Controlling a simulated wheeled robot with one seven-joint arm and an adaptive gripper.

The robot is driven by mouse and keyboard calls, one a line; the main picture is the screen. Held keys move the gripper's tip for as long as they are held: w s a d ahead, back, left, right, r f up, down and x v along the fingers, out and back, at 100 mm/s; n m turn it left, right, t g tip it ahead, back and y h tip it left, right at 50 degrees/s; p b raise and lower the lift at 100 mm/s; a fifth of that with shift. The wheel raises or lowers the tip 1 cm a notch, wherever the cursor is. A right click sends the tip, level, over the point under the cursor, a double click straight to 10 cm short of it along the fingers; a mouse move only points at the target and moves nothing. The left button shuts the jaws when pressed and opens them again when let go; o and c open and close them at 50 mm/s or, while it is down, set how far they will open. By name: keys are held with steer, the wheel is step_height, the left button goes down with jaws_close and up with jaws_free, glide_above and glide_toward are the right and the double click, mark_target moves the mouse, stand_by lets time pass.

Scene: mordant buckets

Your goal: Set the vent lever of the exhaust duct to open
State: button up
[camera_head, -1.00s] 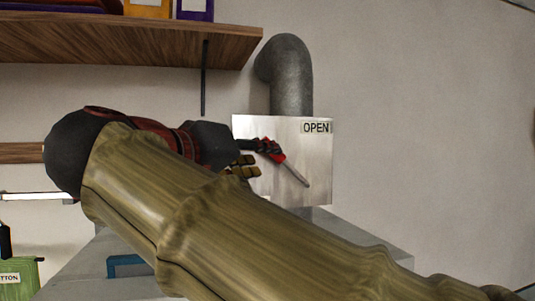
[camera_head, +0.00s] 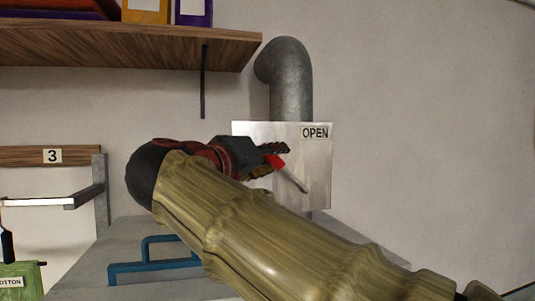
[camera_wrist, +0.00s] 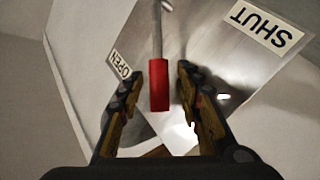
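The exhaust duct is a bent grey pipe (camera_head: 290,85) above a shiny metal plate (camera_head: 318,160). An OPEN label (camera_head: 315,132) sits at the plate's upper right; it also shows at left in the wrist view (camera_wrist: 119,64). A SHUT label (camera_wrist: 266,25) shows in the wrist view and is hidden in the head view. The vent lever has a thin metal rod and a red handle (camera_wrist: 159,86); in the head view the handle (camera_head: 275,161) points up-left. My gripper (camera_wrist: 157,82) is open, fingers on either side of the handle, with visible gaps.
A wooden shelf (camera_head: 120,45) with boxes and a dark bracket (camera_head: 203,85) is up and left of the plate. A grey surface with blue handles (camera_head: 155,266) lies below. A rail (camera_head: 38,202) and a green item (camera_head: 20,275) are at left. The wall at right is bare.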

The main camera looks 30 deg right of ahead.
steer(key=shift+c, duration=0.9)
jaws_close()
steer(key=shift+s+d, duration=0.1)
